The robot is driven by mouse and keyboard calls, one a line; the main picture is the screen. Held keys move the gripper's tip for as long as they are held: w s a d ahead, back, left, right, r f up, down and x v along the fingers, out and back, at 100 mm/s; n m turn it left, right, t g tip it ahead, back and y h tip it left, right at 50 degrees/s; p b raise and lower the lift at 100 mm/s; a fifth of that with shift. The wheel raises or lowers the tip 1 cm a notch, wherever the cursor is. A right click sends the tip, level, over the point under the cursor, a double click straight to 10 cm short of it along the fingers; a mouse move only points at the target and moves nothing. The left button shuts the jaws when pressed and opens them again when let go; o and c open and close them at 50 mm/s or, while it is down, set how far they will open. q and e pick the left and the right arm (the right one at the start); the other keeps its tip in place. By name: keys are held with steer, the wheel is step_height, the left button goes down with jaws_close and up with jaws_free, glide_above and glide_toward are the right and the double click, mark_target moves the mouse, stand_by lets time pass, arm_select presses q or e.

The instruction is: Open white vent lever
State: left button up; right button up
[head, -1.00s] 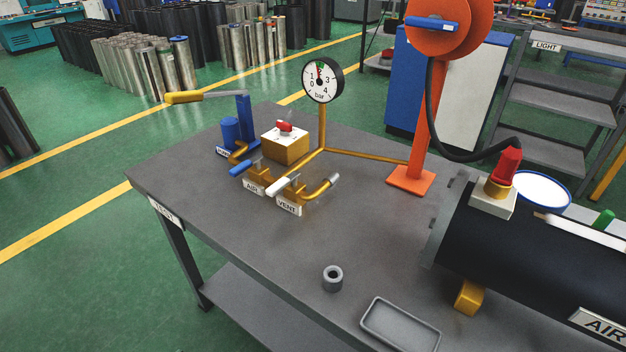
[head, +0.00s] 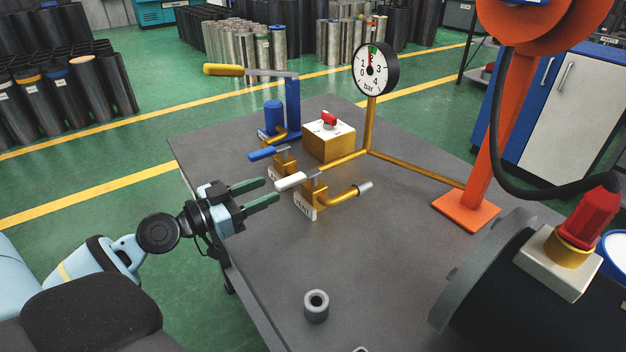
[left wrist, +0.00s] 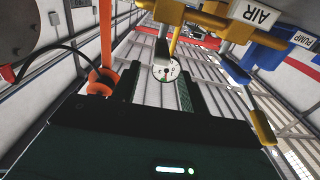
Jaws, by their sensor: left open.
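The white vent lever (head: 290,181) sits on a brass valve behind the VENT label (head: 305,207), its white grip pointing left. My left gripper (head: 271,191) reaches in from the left over the table's edge, open and empty. Its two green fingers end just left of the white grip, apart from it as far as I can tell. In the left wrist view, the grip (left wrist: 161,48) appears beyond and between the open fingers (left wrist: 158,92). My right gripper is out of view.
The blue lever (head: 262,154) is close behind the white one. A brass block with a red knob (head: 329,120), a pressure gauge (head: 376,68) and a pump with a yellow handle (head: 222,70) stand farther back.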

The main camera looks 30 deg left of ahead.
mark_target(291, 178)
arm_select(q)
steer(key=shift+s+a+r, duration=0.1)
steer(key=shift+a+r, duration=0.05)
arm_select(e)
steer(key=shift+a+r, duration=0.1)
arm_select(q)
steer(key=p+x, duration=0.3)
steer(key=x, duration=0.3)
steer(key=shift+r, duration=0.1)
steer(key=shift+w+d, duration=0.3)
steer(key=shift+w, duration=0.45)
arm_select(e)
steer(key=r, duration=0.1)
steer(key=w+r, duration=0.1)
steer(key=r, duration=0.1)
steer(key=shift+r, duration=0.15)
arm_select(q)
steer(key=c, duration=0.9)
jaws_close()
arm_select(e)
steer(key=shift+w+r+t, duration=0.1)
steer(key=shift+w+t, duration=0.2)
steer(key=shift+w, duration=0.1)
